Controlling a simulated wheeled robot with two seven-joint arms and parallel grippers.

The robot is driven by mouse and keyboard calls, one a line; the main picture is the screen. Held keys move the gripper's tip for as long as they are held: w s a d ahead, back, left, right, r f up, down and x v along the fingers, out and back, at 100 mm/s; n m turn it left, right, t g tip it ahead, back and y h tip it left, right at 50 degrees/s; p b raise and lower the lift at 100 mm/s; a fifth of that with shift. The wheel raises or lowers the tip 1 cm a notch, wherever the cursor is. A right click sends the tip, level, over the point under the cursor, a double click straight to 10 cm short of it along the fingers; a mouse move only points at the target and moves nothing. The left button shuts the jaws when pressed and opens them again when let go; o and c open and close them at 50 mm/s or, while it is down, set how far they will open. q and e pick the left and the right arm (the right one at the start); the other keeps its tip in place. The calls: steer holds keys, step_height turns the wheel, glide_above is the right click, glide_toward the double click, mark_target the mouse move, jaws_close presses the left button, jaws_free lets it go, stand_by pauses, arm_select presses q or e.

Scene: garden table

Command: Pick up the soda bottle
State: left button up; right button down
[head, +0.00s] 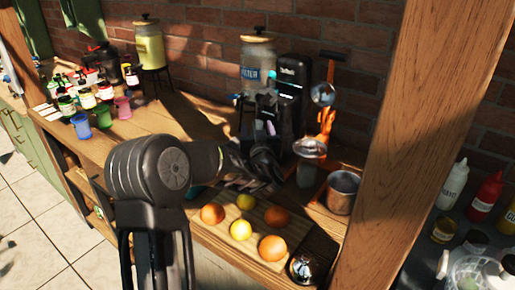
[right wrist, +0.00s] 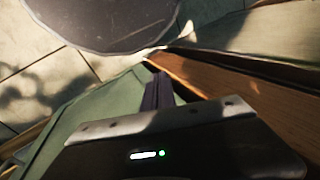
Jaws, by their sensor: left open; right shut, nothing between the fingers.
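My left arm reaches over the wooden counter, and my left gripper (head: 264,112) is open beside a black upright machine (head: 290,90). A small pale pinkish patch shows at the gripper, and I cannot tell whether it is part of the soda bottle. No soda bottle can be made out for certain; the gripper and wrist hide part of the space in front of the machine. My right gripper (right wrist: 157,92) is shut and empty in the right wrist view, close to a wooden edge. It does not show in the head view.
Oranges and lemons lie on a board (head: 225,222) in front of my left forearm. A metal pot (head: 342,191), a lidded jar (head: 308,165) and a filter jar (head: 257,66) stand near the machine. A wooden post (head: 420,120) rises at right. Small jars and cups crowd the left end.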

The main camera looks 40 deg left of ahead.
stand_by(0.6)
arm_select(q)
jaws_close()
stand_by(0.4)
stand_by(0.7)
steer(key=shift+r, duration=0.1)
